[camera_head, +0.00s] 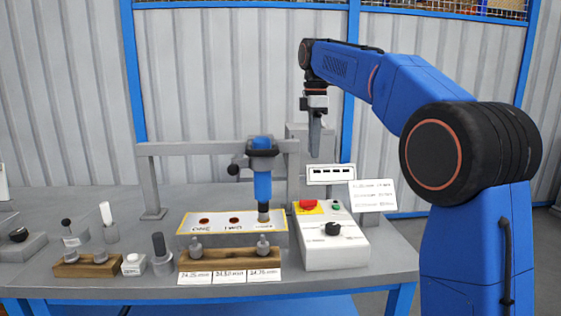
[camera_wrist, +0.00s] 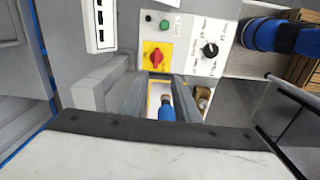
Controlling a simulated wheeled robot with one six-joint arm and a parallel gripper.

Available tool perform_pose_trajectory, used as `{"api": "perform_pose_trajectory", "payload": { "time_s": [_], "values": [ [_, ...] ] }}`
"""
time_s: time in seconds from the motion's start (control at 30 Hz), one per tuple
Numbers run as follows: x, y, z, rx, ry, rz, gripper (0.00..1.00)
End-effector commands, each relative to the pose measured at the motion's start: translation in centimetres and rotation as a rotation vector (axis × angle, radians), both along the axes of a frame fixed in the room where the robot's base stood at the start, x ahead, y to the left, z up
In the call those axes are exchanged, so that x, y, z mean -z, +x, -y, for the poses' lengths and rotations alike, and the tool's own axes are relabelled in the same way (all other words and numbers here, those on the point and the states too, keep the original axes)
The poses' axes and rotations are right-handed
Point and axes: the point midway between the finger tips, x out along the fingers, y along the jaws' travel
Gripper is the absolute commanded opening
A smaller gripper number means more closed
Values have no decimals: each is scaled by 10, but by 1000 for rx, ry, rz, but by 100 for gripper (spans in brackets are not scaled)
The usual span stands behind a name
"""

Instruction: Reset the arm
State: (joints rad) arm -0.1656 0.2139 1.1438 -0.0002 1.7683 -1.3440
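My blue arm rises at the right of the head view and reaches left over the bench. My gripper (camera_head: 315,152) hangs pointing down above the back of the control box, near the display panel. In the wrist view my gripper (camera_wrist: 160,80) shows two grey fingers with a clear gap between them. Nothing is held between them.
A blue spindle (camera_head: 262,185) stands over a yellow-edged panel (camera_head: 220,218) with labelled round spots. A grey frame (camera_head: 215,148) spans behind it. A wooden rack (camera_head: 185,264) with grey parts is at the front. A white sign (camera_head: 373,195) stands right of the box.

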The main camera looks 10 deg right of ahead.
Motion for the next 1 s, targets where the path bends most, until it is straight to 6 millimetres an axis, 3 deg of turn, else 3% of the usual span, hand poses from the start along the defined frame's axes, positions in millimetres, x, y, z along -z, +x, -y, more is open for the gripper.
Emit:
{"api": "perform_pose_trajectory", "payload": {
  "time_s": [0.23,0.47,0.77,1.0],
  "values": [
    [8,-60,25,221,18,58,29],
    [30,-121,46,446,46,113,29],
    [76,-204,69,734,97,179,29],
    [127,-270,84,964,151,229,29]
  ]
}}
